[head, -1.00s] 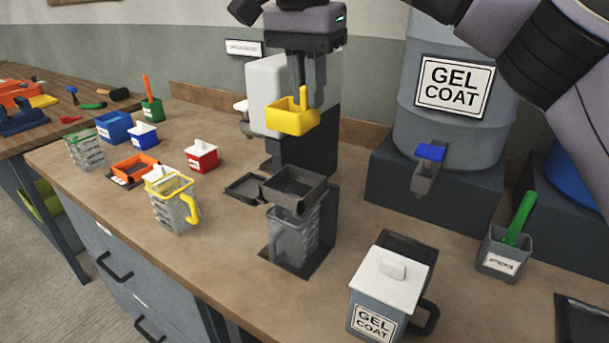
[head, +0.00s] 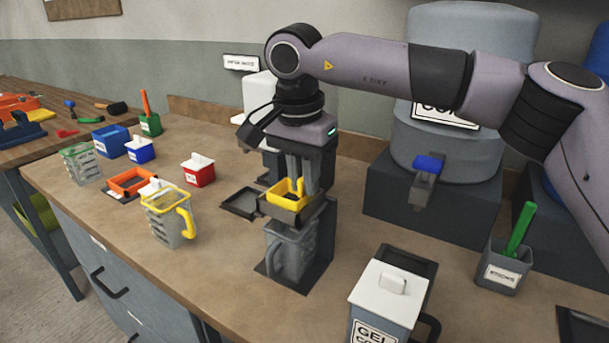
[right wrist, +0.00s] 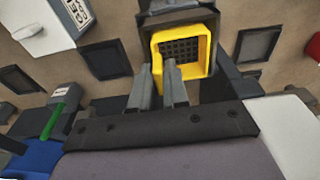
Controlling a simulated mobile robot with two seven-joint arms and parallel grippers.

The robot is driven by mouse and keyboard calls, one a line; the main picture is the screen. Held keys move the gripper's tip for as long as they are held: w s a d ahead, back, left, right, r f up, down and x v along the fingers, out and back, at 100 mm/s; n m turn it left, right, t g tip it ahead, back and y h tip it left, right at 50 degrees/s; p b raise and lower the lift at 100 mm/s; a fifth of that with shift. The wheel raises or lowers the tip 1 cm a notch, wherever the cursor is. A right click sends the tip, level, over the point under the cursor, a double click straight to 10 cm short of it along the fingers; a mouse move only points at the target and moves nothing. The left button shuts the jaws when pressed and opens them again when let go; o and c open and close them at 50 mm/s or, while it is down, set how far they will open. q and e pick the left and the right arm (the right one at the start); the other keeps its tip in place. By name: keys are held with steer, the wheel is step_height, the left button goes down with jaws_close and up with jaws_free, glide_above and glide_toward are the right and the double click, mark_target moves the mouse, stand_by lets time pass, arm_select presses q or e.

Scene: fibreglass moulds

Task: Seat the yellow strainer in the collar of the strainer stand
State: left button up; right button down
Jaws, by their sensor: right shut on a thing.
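The yellow strainer (head: 287,197) is a small square cup with a dark mesh floor, which shows in the right wrist view (right wrist: 157,64). It sits down inside the dark square collar of the strainer stand (head: 283,211), with its yellow rim showing above the collar. My right gripper (head: 299,186) is shut on the strainer's near wall in the right wrist view (right wrist: 163,72), pointing down from above. A grey jug (head: 287,252) stands under the collar. Whether the strainer rests fully on the collar cannot be told. My left gripper is not in view.
A clear jug with a yellow handle (head: 168,222), a red pot (head: 199,172) and an orange tray (head: 131,183) stand to the left. A gel coat can (head: 381,300) stands front right. The gel coat drum's tap (head: 427,170) and a grey pot (head: 502,268) are right of the stand.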

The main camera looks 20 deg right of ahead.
steer(key=shift+f, duration=0.2)
steer(key=c, duration=1.1)
jaws_free()
steer(key=shift+r, duration=0.1)
steer(key=r, duration=0.8)
steer(key=s+a+r, duration=0.1)
steer(key=r, duration=0.3)
steer(key=shift+a+r+p, duration=0.1)
steer(key=shift+p, duration=0.2)
